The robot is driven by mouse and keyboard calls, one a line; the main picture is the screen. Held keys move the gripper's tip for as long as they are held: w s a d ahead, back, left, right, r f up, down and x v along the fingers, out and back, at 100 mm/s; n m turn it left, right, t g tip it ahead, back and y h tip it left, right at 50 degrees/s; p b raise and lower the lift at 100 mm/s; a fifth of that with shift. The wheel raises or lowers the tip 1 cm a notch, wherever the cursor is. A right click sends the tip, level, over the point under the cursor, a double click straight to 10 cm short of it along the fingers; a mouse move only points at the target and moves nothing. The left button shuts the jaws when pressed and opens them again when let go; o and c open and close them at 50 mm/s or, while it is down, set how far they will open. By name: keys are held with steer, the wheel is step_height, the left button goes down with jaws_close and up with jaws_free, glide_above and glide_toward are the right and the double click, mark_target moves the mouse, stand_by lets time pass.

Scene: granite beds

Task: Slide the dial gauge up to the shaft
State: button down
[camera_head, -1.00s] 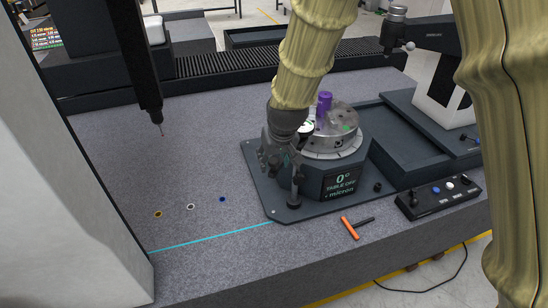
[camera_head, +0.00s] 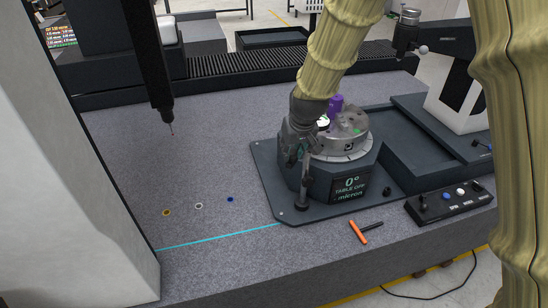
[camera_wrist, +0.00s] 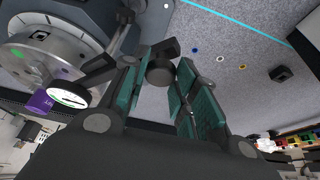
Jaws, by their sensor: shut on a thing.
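The dial gauge (camera_wrist: 68,95) shows its round white face with a green rim in the wrist view. In the head view only part of its face (camera_head: 323,121) shows beside my gripper. The shaft (camera_head: 336,104) is a purple cylinder upright on the round metal table (camera_head: 352,135). In the wrist view the shaft (camera_wrist: 41,102) is right beside the gauge face and partly behind it; I cannot tell whether they touch. My gripper (camera_wrist: 160,82) is shut on a dark part of the gauge's holder, between its teal pads. In the head view my gripper (camera_head: 298,148) is at the table's left side.
The control box (camera_head: 450,200) is at right. An orange-handled tool (camera_head: 358,231) lies in front of the turntable's base plate (camera_head: 265,180). A dark post (camera_head: 302,190) stands at the plate's front. Small rings lie on the granite (camera_head: 200,170), which is otherwise clear at left.

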steer(key=w+d, duration=0.1)
steer(key=w, duration=0.1)
steer(key=w+d, duration=0.2)
steer(key=w, duration=0.1)
steer(key=w+d, duration=0.2)
steer(key=w, duration=0.1)
steer(key=shift+w, duration=0.1)
steer(key=shift+w+d, duration=0.15)
steer(key=shift+w, duration=0.05)
steer(key=shift+r, duration=0.1)
steer(key=shift+w, duration=0.15)
steer(key=c, duration=1.3)
jaws_free()
steer(key=shift+d, duration=0.1)
steer(key=shift+o, duration=0.9)
steer(key=shift+w, duration=0.1)
